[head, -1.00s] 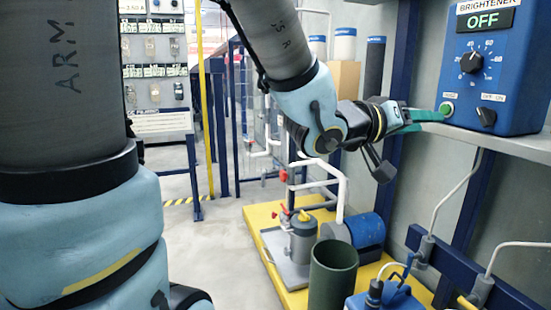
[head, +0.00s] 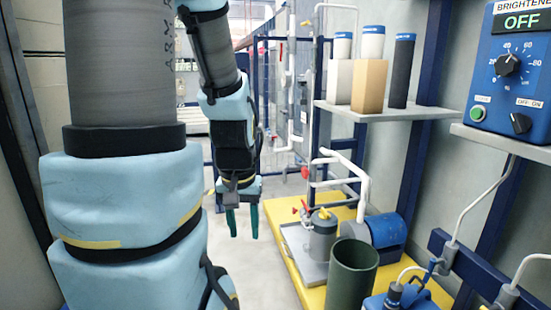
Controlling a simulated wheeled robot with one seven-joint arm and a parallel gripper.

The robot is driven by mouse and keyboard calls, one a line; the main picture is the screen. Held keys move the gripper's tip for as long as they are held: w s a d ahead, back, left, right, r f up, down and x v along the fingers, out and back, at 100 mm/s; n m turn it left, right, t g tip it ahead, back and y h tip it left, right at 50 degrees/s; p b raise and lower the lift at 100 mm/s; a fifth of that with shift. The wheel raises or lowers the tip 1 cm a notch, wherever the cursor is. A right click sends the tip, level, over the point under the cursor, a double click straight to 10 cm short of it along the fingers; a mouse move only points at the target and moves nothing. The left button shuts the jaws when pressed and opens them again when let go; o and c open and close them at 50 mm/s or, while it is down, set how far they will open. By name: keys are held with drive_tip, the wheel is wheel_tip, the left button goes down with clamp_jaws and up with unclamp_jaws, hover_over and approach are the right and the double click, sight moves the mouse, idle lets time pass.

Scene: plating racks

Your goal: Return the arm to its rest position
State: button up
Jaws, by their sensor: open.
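My gripper (head: 242,221) hangs at the end of my arm with its green fingers pointing down. The fingers are apart and nothing is between them. It is over the pale floor, left of the yellow platform (head: 345,283) and clear of it. The forearm runs down from the top of the head view, close beside the large upper arm link at left.
The blue brightener box (head: 513,75), its display reading OFF, stands on a shelf (head: 505,142) at right. Another shelf (head: 388,111) holds several containers. A dark green cylinder (head: 350,283), a grey pump unit (head: 322,238) and a blue motor (head: 386,230) stand on the platform.

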wheel_tip(320, 180, up, 34)
drive_tip(key=p, duration=3.2)
drive_tip(key=shift+o, duration=0.2)
